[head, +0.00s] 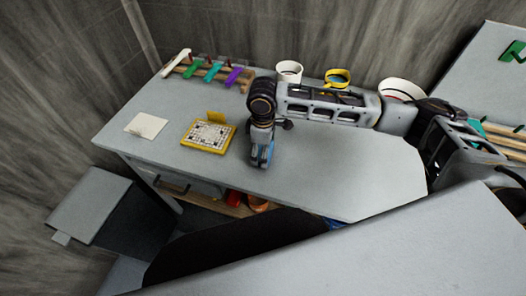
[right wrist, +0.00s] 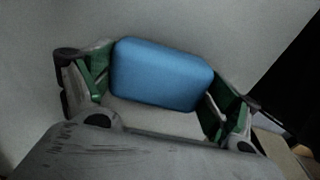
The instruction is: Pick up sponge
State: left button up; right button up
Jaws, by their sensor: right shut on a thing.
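The sponge is a blue rounded block (right wrist: 162,75). It fills the space between the two green-padded fingers of my right gripper (right wrist: 160,90) in the right wrist view. In the head view my right gripper (head: 261,157) points down at the grey table, and a bit of the blue sponge (head: 270,153) shows at its fingers. The gripper is shut on the sponge. I cannot tell whether the sponge still touches the table top. My left gripper is not in view.
On the grey table (head: 330,185) a yellow-framed mosaic panel (head: 208,137) lies left of my right gripper, with a white tile (head: 146,125) farther left. A rack with coloured pieces (head: 207,70), a white cup (head: 289,72) and a yellow cup (head: 338,78) stand behind. The table's front right is clear.

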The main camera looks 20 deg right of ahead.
jog(key=shift+r, duration=0.1)
jog(key=shift+r, duration=4.95)
